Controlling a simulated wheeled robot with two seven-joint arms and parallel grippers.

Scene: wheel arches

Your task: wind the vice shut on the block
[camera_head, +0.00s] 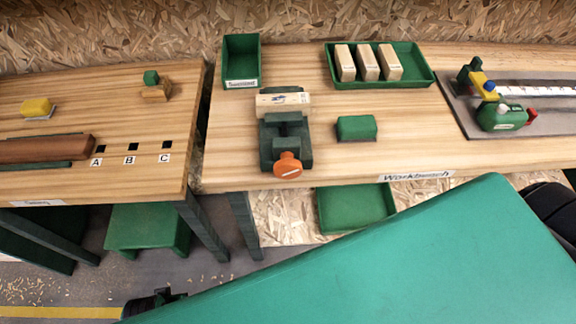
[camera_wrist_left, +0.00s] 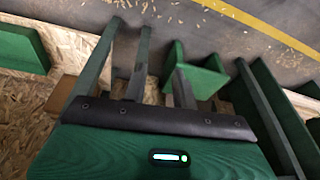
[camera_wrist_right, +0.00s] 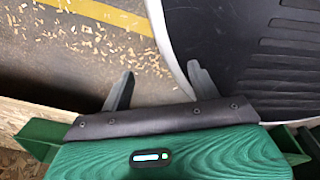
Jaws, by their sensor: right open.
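The green vice (camera_head: 270,150) stands at the front of the workbench, with its orange handle (camera_head: 288,165) facing me. A pale wooden block (camera_head: 270,104) lies crosswise at the vice's jaws. I cannot tell whether the front jaw touches it. My left gripper (camera_wrist_left: 159,92) is open and empty, over the floor and well away from the vice. My right gripper (camera_wrist_right: 159,88) is open and empty, also over the floor, beside a dark ridged surface. Neither gripper's fingers can be made out clearly in the head view.
On the workbench (camera_head: 400,160) are a green bin (camera_head: 241,72), a green tray (camera_head: 425,76) with three pale blocks, a green block (camera_head: 356,128) right of the vice, and a measuring rig (camera_head: 502,116). A second table (camera_head: 60,90) stands left across a narrow gap.

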